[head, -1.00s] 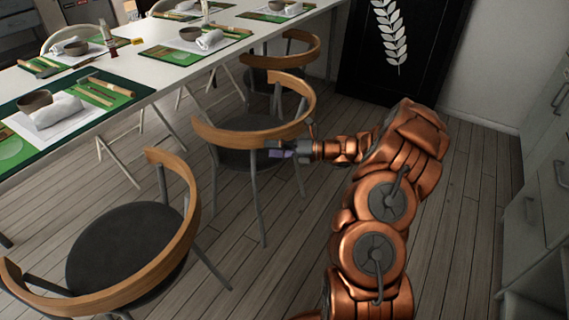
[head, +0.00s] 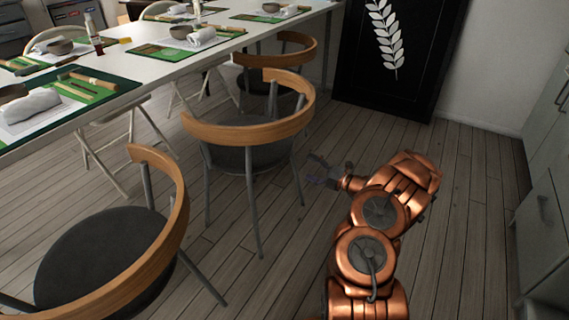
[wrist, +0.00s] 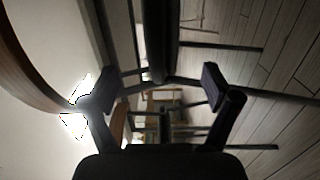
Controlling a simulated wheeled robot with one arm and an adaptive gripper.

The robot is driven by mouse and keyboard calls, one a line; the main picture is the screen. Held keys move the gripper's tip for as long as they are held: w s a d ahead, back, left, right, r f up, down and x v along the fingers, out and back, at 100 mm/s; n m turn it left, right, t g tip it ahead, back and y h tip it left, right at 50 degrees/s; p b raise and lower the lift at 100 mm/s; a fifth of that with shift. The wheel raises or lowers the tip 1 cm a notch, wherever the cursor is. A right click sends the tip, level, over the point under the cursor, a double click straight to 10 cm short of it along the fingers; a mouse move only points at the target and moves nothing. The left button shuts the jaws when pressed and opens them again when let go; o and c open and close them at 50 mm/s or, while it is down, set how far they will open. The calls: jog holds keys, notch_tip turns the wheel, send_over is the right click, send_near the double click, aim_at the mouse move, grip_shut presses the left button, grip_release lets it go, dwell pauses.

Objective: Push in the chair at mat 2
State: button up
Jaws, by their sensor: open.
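The middle chair (head: 250,132), with a curved wooden back, dark seat and grey legs, stands at the long white table (head: 215,52). My gripper (head: 318,170) is open and empty, low to the right of this chair and apart from it in the head view. In the wrist view my open fingers (wrist: 162,88) frame a dark seat (wrist: 160,40) and thin legs; a curved wooden back (wrist: 28,62) shows at the left. Nothing is between the fingers. Green place mats (head: 187,42) lie along the table. No mat numbers are readable, so I cannot tell which is mat 2.
A nearer chair (head: 160,240) stands at lower left, pulled out from the table. A farther chair (head: 282,58) stands behind the middle one. Grey cabinets (head: 545,215) line the right. A black panel with a white leaf (head: 395,60) stands at the back. Wooden floor is clear right of the chairs.

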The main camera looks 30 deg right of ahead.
aim_at(285, 158)
jog(key=b+x, duration=0.2)
jog(key=x, duration=1)
jog(key=shift+a, duration=0.1)
grip_shut()
dwell(0.4)
